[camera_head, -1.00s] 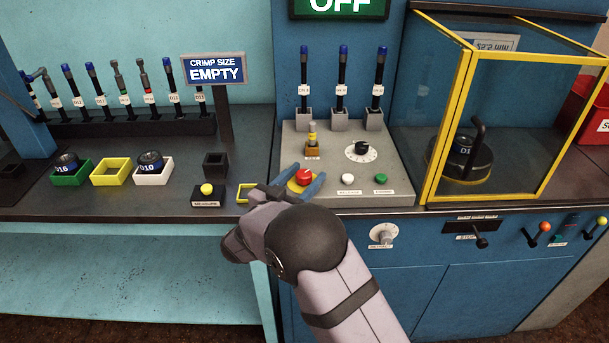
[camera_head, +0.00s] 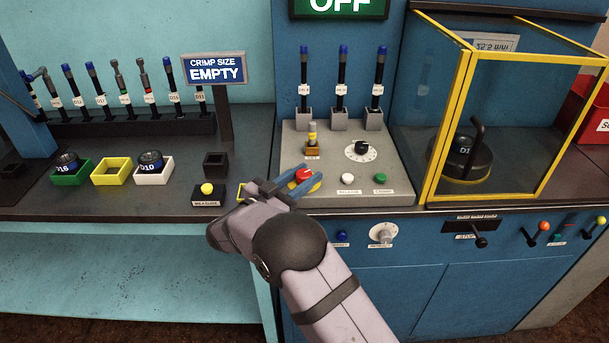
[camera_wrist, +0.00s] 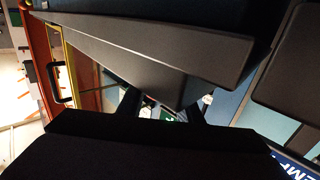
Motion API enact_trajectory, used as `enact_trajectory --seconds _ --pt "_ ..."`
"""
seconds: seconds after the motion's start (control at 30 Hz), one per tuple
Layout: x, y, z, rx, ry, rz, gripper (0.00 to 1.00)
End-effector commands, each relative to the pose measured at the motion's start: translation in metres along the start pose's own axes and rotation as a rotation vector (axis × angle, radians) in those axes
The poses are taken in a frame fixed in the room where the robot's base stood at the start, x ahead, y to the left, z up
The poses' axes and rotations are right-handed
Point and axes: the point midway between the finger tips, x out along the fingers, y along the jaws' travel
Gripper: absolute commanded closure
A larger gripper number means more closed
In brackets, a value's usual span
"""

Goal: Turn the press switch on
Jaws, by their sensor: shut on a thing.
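The red mushroom button (camera_head: 303,175) sits on a yellow base at the left front of the grey control panel (camera_head: 330,192). My gripper (camera_head: 291,189) is at this button, with its blue fingers shut on it; the exact contact is partly hidden by the gripper. In the wrist view the dark fingers (camera_wrist: 160,110) show, but the button cannot be made out. A green sign (camera_head: 340,5) above reads OFF. A black lever switch (camera_head: 480,241) with a dark label above it is on the blue front panel, to the right.
A yellow-framed glass guard (camera_head: 457,120) stands at right. A yellow measure button (camera_head: 207,189) and small trays (camera_head: 112,173) are at left.

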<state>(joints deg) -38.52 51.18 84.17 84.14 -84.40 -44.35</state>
Motion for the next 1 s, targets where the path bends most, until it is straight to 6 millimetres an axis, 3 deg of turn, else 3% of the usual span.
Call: enact_trajectory --seconds 0.4,0.83,0.87,0.9,0.93,1.0 --pt "0.0000 -0.0007 -0.0012 0.004 0.003 0.183 0.90" --pt "-0.0006 0.0000 -0.0016 0.002 -0.001 0.207 0.90" --pt "-0.0006 0.0000 -0.0015 0.002 -0.001 0.207 0.66" --pt "-0.0007 -0.0001 -0.0015 0.002 -0.001 0.207 0.56" --pt "-0.0007 0.0000 -0.0014 0.002 -0.001 0.207 0.49" --pt "-0.0006 0.0001 -0.0011 0.001 -0.001 0.207 0.49"
